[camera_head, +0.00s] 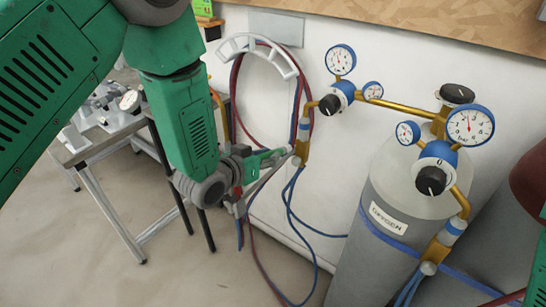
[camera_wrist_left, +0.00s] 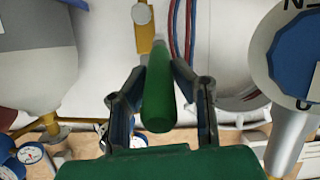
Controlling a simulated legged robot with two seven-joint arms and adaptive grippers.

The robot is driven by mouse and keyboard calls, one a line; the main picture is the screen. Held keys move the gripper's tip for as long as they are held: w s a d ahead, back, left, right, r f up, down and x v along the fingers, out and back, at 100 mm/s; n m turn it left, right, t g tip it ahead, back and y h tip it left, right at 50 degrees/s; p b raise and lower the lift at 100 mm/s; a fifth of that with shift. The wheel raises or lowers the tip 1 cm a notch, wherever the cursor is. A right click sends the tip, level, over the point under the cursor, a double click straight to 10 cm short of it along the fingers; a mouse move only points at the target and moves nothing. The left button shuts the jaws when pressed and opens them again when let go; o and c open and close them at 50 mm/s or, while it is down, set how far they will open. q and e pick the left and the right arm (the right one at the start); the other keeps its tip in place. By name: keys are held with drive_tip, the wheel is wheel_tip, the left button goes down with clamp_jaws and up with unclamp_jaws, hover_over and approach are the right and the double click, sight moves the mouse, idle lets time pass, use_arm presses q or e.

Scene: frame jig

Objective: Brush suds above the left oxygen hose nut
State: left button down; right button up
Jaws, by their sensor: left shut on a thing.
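My left gripper (camera_head: 251,165) is shut on a green-handled brush (camera_head: 270,156). In the left wrist view, the fingers (camera_wrist_left: 160,103) lie on either side of the green handle (camera_wrist_left: 158,95). The brush's pale tip (camera_wrist_left: 161,45) points away from the gripper, toward the left brass hose fitting (camera_head: 303,145) below the wall regulator. The fitting also shows in the left wrist view (camera_wrist_left: 146,38), with a round silver nut (camera_wrist_left: 142,13). In the head view the tip is close beside the fitting; I cannot tell whether they touch. No suds are distinguishable.
A wall regulator gauge (camera_head: 341,60) is above the fitting. Red and blue hoses hang from a white holder (camera_head: 258,45). A metal table (camera_head: 95,145) stands at the left.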

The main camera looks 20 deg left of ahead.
use_arm(q)
drive_tip(key=shift+w+a, duration=0.2)
drive_tip(key=shift+a, duration=0.2)
drive_tip(key=shift+w+d, duration=0.15)
drive_tip(key=shift+d, duration=0.85)
drive_tip(key=shift+w+a, duration=0.1)
drive_tip(key=shift+a, duration=0.5)
drive_tip(key=shift+d, duration=0.3)
drive_tip(key=shift+s+d, duration=0.1)
drive_tip(key=shift+s, duration=0.1)
drive_tip(key=shift+s+r+p, duration=0.1)
drive_tip(key=shift+s+p, duration=0.25)
drive_tip(key=shift+s, duration=0.4)
drive_tip(key=shift+s+a, duration=0.3)
drive_tip(key=shift+s, duration=0.35)
drive_tip(key=shift+s+a, duration=0.35)
drive_tip(key=shift+s, duration=0.3)
drive_tip(key=shift+s+a, duration=0.3)
drive_tip(key=shift+s, duration=0.35)
use_arm(e)
drive_tip(key=shift+d+r, duration=0.1)
drive_tip(key=shift+r, duration=0.45)
